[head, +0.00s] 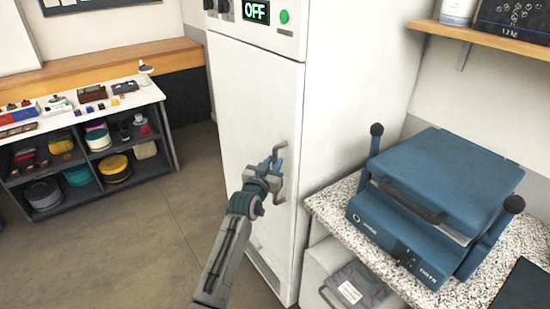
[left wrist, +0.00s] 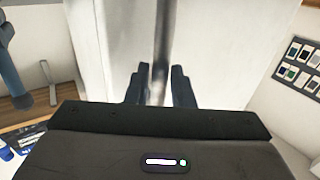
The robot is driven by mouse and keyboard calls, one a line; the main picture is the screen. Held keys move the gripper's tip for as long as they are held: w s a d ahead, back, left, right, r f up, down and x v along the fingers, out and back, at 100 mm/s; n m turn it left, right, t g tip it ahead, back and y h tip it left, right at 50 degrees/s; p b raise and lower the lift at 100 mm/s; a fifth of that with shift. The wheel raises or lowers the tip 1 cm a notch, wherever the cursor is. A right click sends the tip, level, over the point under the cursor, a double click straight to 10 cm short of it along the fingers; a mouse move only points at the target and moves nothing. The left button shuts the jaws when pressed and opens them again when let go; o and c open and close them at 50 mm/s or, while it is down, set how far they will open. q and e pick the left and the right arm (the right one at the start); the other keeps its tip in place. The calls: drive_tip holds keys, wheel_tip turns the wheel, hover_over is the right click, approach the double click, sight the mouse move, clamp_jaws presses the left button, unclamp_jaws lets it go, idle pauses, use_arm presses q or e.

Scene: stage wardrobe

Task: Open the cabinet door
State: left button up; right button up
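The tall white cabinet has a flat front door (head: 252,100) that looks closed. A grey bar handle (head: 282,183) stands upright near the door's right edge; it also shows in the left wrist view (left wrist: 162,45). My left gripper (head: 275,163) reaches the handle from the front and hides part of it in the head view. In the left wrist view, the fingers (left wrist: 158,82) are spread, with the handle bar between them and a gap visible on each side. My right gripper is in neither view.
A speckled counter (head: 333,200) with a blue press machine (head: 440,185) stands close at the right. A low shelf unit (head: 170,135) is at the left. The floor (head: 130,235) before the cabinet is clear.

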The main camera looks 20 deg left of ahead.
use_arm(q)
drive_tip(key=shift+w, duration=0.95)
clamp_jaws()
drive_tip(key=shift+s, duration=0.1)
